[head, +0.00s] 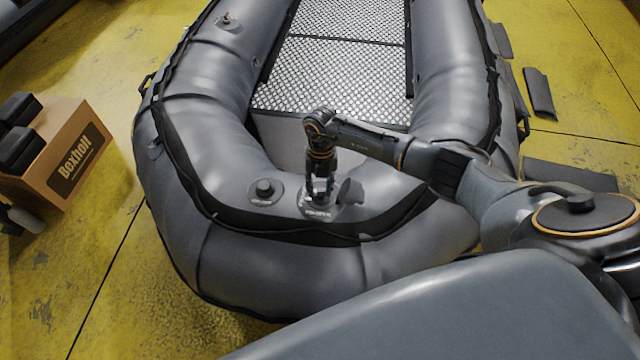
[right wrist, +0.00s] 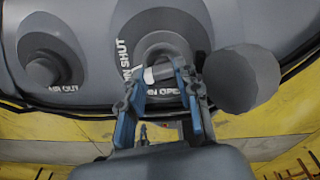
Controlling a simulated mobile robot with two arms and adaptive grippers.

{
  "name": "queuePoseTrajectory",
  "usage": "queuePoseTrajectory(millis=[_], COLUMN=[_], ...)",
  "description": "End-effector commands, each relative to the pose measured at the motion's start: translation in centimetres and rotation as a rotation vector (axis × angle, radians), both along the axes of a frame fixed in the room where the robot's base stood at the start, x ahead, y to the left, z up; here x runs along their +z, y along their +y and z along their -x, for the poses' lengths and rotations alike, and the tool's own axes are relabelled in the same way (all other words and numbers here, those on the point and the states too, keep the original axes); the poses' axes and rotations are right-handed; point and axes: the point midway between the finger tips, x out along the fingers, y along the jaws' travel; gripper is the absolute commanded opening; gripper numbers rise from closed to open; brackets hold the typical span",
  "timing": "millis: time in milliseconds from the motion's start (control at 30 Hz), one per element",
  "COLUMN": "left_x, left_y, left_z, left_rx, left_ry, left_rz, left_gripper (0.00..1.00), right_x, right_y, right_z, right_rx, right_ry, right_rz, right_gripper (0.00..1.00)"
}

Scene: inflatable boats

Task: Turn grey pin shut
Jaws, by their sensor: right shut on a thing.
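The grey pin (right wrist: 158,73) sits in the middle of a round valve (right wrist: 163,46) on the grey inflatable boat (head: 210,130). In the right wrist view the ring around it reads "SHUT" on the left and "OPEN" below. My right gripper (right wrist: 160,80) is shut on the pin, a finger on either side, and partly hides it. In the head view my right gripper (head: 318,190) points down onto the valve, and the pin itself is too small to make out. A round grey cap (right wrist: 243,79) hangs open beside the valve.
A second valve (head: 265,189) with a dark knob, marked "AIR OUT" in the wrist view, sits to the left. A cardboard box (head: 75,160) with black objects stands at the left on the yellow floor (head: 90,240). The boat's tube curves around the valves.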

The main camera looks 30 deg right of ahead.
Motion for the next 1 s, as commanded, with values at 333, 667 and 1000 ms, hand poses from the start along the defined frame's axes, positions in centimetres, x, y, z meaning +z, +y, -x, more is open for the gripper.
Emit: queuePoseTrajectory(millis=[333, 667, 1000], left_x=[1.11, 1.35, 1.35], left_y=[0.01, 0.01, 0.02], left_z=[0.01, 0.0, -0.01], left_rx=[0.0, 0.0, 0.0], left_ry=[0.0, 0.0, 0.0], left_rz=[0.0, 0.0, 0.0], left_gripper=[0.0, 0.0, 0.0], right_x=[0.15, 0.08, 0.06], right_y=[-0.06, -0.09, -0.11], right_z=[-0.14, -0.2, -0.2], right_rx=[-0.204, -0.273, -0.277], right_ry=[0.012, 0.017, 0.016], right_rz=[0.019, 0.025, 0.025], right_gripper=[0.01, 0.01, 0.01])
